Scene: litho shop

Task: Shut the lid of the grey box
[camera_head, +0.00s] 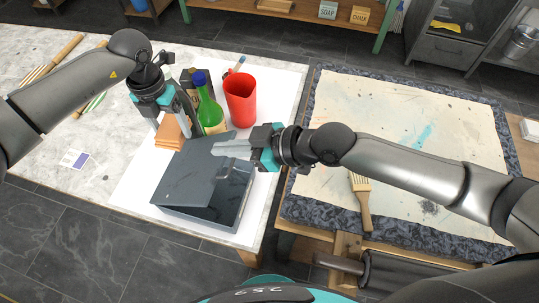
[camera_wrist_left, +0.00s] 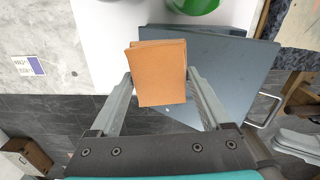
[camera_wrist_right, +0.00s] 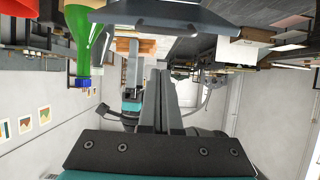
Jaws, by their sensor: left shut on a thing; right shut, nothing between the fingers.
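The grey box (camera_head: 240,207) stands near the front right corner of the white-covered table. Its lid (camera_head: 185,175) looks partly raised, with a dark gap on the right side; the exact angle is hard to tell. The lid also shows in the left wrist view (camera_wrist_left: 235,75), and a grey panel crosses the top of the right wrist view (camera_wrist_right: 160,17). My right gripper (camera_head: 216,148) is shut and empty at the lid's far edge; I cannot tell if it touches. My left gripper (camera_head: 170,128) is shut on an orange-brown block (camera_wrist_left: 160,75) beside the box's far left side.
A green bottle (camera_head: 210,113) and a red cup (camera_head: 240,99) stand close behind the box. A flat brush (camera_head: 362,200) lies on the cloth-covered table (camera_head: 440,190) to the right. The marble surface (camera_head: 40,140) on the left is mostly free near a small card (camera_head: 74,159).

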